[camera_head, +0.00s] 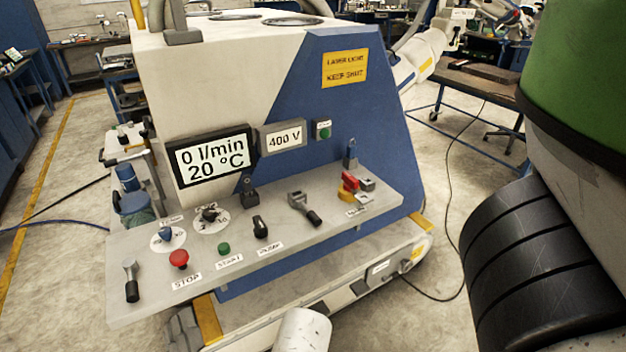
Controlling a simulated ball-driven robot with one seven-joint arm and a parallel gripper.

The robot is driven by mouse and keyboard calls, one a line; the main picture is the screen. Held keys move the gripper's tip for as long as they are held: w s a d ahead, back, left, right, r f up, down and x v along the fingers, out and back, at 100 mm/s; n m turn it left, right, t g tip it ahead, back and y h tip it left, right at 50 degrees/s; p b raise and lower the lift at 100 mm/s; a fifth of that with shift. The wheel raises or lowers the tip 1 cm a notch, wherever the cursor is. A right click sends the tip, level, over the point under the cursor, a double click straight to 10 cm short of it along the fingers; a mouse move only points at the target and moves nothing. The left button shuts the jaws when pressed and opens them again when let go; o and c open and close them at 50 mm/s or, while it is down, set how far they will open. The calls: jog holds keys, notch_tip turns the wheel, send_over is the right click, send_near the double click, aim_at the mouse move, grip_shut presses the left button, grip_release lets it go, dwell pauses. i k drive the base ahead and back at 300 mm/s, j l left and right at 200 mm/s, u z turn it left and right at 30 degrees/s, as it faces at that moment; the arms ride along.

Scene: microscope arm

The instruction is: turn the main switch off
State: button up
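A grey control shelf (148,277) juts from the front of a white and blue machine (290,75). A red handle on a yellow base (347,186) sits near the shelf's right end and looks like the main switch. The label by it is too small to read. The display (212,157) reads 0 l/min and 20 °C, and a smaller display (284,138) reads 400 V. My gripper is not in view, and nothing touches the red handle.
The shelf also carries a red STOP button (179,259), a green button (224,248), a black knob (260,227), and levers at the left (131,280) and middle (304,208). A work table (470,90) stands behind at right. Open floor lies between the machine and that table.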

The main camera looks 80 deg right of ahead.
aim_at(351, 184)
jog(key=z, duration=1.75)
